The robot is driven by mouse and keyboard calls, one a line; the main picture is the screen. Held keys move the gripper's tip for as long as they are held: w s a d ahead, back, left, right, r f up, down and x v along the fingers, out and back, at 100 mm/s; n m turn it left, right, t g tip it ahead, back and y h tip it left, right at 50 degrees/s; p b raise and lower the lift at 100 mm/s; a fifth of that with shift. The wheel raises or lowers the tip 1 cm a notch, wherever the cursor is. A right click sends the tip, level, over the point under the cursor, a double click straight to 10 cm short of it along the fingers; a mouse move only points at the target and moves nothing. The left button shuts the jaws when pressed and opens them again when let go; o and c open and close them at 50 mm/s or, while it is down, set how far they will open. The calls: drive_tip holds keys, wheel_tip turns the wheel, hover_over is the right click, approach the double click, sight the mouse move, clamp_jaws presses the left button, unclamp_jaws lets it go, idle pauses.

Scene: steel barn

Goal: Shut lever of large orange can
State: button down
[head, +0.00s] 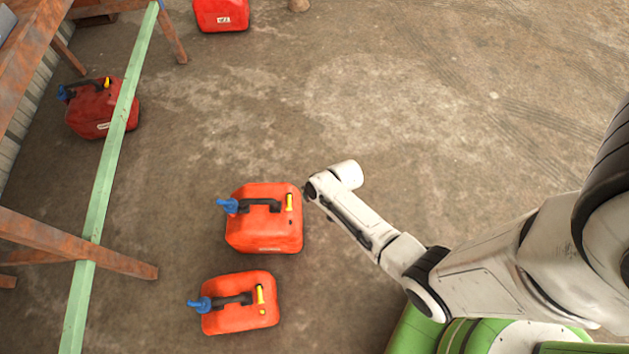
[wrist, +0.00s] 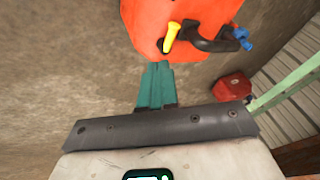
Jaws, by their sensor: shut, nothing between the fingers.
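The large orange can (head: 263,232) stands on the floor beside the end of my arm in the head view. It has a blue spout (head: 228,206), a black handle (head: 262,203) and a yellow lever (head: 290,202) on its right side. In the wrist view the can (wrist: 150,18) fills the top middle, and the yellow lever (wrist: 171,37) sticks up at an angle beside the handle. My gripper (wrist: 158,66), with teal fingers, is shut and empty, its tips just below the lever in that picture. Whether they touch the can is unclear. The head view hides the fingers.
A smaller orange can (head: 238,318) stands in front. Another red can (head: 222,14) is at the back.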

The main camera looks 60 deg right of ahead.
drive_tip(key=v, duration=0.3)
drive_tip(key=shift+s+a+r+p, duration=0.1)
drive_tip(key=shift+a+r+p, duration=0.2)
drive_tip(key=shift+p, duration=0.1)
drive_tip(key=s+a+r+n+g+p, duration=0.1)
drive_tip(key=s+r, duration=0.3)
drive_tip(key=r, duration=0.5)
drive_tip(key=s+a+r+n+g+p, duration=0.2)
drive_tip(key=s+a+r+n+p, duration=0.1)
drive_tip(key=r, duration=0.7)
drive_tip(key=s+a+r+n+g+h+p, duration=0.1)
drive_tip(key=s+a+r+n+p, duration=0.1)
drive_tip(key=s+r, duration=0.4)
wheel_tip(320, 180, up, 4)
drive_tip(key=shift+a+p, duration=0.65)
drive_tip(key=shift+p, duration=0.5)
drive_tip(key=c, duration=1.9)
unclamp_jaws()
